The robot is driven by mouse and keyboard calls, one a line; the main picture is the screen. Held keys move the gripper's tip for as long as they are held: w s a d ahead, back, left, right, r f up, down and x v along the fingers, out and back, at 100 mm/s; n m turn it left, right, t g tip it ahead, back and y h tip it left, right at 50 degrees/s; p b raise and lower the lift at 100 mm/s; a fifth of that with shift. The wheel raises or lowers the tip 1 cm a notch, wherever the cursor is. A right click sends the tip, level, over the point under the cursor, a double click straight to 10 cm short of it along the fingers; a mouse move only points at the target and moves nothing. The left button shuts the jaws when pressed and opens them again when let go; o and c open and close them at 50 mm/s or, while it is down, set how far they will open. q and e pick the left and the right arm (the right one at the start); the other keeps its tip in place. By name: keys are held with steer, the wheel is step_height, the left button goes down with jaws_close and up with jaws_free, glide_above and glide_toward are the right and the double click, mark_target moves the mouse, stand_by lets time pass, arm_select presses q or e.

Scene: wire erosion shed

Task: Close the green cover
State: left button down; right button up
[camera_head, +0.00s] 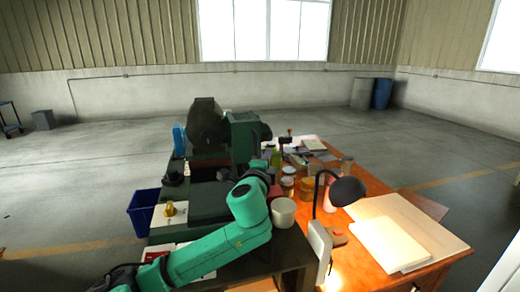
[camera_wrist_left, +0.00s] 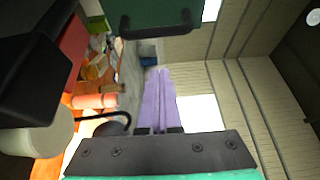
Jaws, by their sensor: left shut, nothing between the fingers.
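A dark green machine (camera_head: 247,134) stands at the middle in the head view, with a large dark round part (camera_head: 207,128) at its left. In the left wrist view a dark green panel (camera_wrist_left: 165,12), seemingly the green cover, shows at the top edge with a black bar handle (camera_wrist_left: 160,28). I cannot tell how far open it is. My left gripper (camera_wrist_left: 158,72) has its pale purple fingers shut together and empty. They point towards the panel's lower side, with no visible contact. In the head view my green arm hides most of this gripper. My right gripper is out of view.
A wooden table (camera_head: 415,200) at the right holds a black desk lamp (camera_head: 347,190), a white cup (camera_head: 283,212), several jars and papers (camera_head: 388,243). A blue bin (camera_head: 142,212) stands left of the machine. Open floor lies beyond.

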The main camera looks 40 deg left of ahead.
mark_target(259, 152)
arm_select(q)
steer(key=p+x, duration=0.2)
steer(key=x, duration=0.5)
steer(key=s, duration=0.1)
steer(key=s+a, duration=0.1)
steer(key=s+p, duration=0.1)
steer(key=s, duration=0.1)
steer(key=shift+a+f, duration=0.25)
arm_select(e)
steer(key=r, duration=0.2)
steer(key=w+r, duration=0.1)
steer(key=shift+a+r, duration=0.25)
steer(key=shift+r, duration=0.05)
arm_select(q)
steer(key=shift+w, duration=0.1)
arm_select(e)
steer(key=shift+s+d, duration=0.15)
